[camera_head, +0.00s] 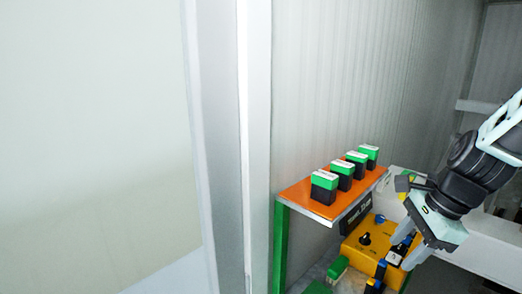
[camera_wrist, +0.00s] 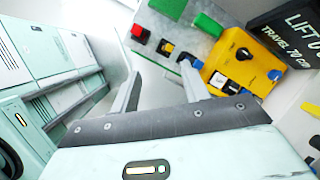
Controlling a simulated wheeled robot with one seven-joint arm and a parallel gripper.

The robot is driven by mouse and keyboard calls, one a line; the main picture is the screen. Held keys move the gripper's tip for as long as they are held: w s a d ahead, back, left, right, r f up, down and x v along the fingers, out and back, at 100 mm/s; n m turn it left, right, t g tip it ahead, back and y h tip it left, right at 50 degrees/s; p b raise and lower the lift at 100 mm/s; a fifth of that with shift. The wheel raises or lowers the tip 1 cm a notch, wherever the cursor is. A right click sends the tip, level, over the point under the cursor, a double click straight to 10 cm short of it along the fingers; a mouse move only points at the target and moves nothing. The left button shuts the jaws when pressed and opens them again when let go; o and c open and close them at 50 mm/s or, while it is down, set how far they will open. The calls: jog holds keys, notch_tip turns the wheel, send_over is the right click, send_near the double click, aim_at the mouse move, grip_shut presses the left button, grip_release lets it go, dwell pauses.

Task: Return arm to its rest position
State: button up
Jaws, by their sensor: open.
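My gripper (camera_head: 413,248) is at the right in the head view, in front of the yellow control box (camera_head: 362,247). Its two fingers are apart, with nothing between them. In the wrist view my gripper (camera_wrist: 160,88) shows both fingers spread over a pale gap. The yellow control box (camera_wrist: 258,62) is beyond the right finger there, with a black knob and blue parts. My arm (camera_head: 470,170) comes in from the right edge of the head view.
An orange shelf (camera_head: 298,192) carries several green-and-black blocks (camera_head: 341,175). A grey panel (camera_wrist: 172,35) with red and yellow buttons is near the fingers. A black lettered sign (camera_wrist: 288,38) stands at the upper right. A white post (camera_head: 255,140) and wall are at the left.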

jog(key=s+a+n+g+h+b, duration=0.1)
jog(key=s+a+n, duration=0.6)
jog(key=n, duration=0.6)
jog(key=s+a+f+n+h, duration=0.1)
jog(key=s+a+n+h, duration=0.1)
jog(key=s+a+n, duration=0.5)
jog(key=s+n, duration=0.5)
jog(key=n, duration=0.1)
jog(key=shift+n+g+b, duration=0.3)
jog(key=shift+g+b, duration=0.05)
jog(key=shift+g, duration=0.05)
